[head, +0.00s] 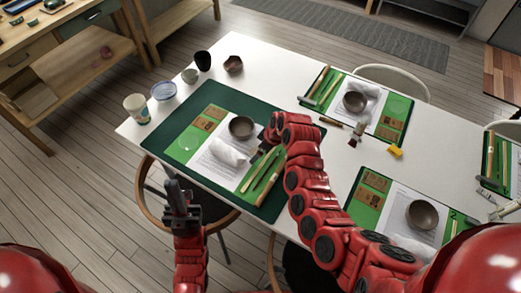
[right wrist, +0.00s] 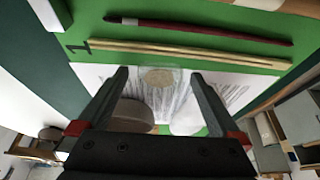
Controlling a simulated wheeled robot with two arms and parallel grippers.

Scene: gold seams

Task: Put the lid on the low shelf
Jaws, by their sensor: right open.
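A faint, clear round disc (head: 187,143), which looks like a lid, lies on the green board of the nearest place setting. In the right wrist view a pale round patch (right wrist: 158,77) shows between the fingers over the printed sheet; I cannot tell whether it is a lid. My right gripper (right wrist: 160,78) is open, its fingers apart, over this setting. My left gripper (head: 178,190) is in front of the table's near edge, holding nothing I can make out. The low shelf (head: 80,65) is the wooden lower board at upper left.
The nearest setting has a dark bowl (head: 241,127), a white cloth (head: 228,152) and wooden sticks (head: 270,176). A paper cup (head: 137,108) and a blue-rimmed tub (head: 163,91) stand at the table's left end. A pink object (head: 105,51) sits on the low shelf.

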